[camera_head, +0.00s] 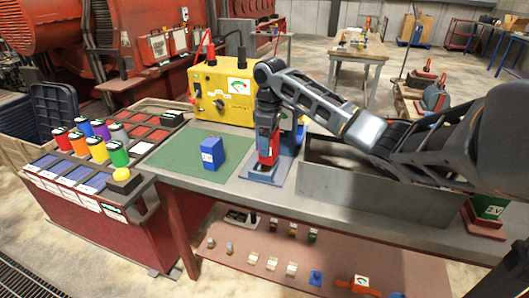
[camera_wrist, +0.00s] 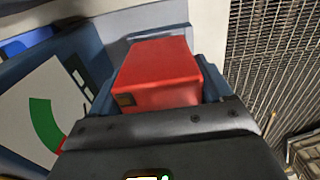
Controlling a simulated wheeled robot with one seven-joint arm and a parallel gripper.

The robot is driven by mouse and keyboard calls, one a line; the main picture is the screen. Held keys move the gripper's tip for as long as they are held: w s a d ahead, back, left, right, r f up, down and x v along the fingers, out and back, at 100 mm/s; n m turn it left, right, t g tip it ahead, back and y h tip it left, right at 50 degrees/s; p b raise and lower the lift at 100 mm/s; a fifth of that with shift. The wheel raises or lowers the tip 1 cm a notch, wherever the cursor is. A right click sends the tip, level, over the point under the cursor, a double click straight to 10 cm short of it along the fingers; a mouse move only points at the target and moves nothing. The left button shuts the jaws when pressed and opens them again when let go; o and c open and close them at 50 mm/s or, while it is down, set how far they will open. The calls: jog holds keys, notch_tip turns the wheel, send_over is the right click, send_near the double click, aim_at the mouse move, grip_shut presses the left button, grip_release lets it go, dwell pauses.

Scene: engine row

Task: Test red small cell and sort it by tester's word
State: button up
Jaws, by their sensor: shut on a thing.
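The red small cell (camera_head: 268,148) is upright in my gripper (camera_head: 268,128), at the blue-grey stand (camera_head: 262,175) on the bench. The jaws are shut on it. In the wrist view the red cell (camera_wrist: 158,75) fills the space ahead of my gripper (camera_wrist: 160,95), between blue-grey sides. A white dial face with a green arc (camera_wrist: 45,105) lies left of it there; no needle reading is clear. The yellow tester (camera_head: 224,92) with a gauge stands behind the green mat, with red and black leads. Whether the cell's underside touches the stand is hidden.
A blue cell (camera_head: 212,153) stands on the green mat (camera_head: 180,160), left of the stand. A grey open bin (camera_head: 380,195) is close on the right, under my arm. A red sorting rack (camera_head: 85,205) with several coloured cylinders stands left. A lower shelf (camera_head: 330,260) holds small parts.

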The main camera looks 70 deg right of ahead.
jog(key=shift+w+a+f, duration=0.15)
jog(key=shift+w+f, duration=0.4)
jog(key=shift+w, duration=0.2)
jog(key=shift+f+p, duration=0.45)
jog(key=shift+f, duration=1.4)
jog(key=shift+f, duration=0.2)
jog(key=o, duration=1.6)
notch_tip(320, 180, up, 12)
jog(key=shift+r+b, duration=0.2)
jog(key=shift+b, duration=0.7)
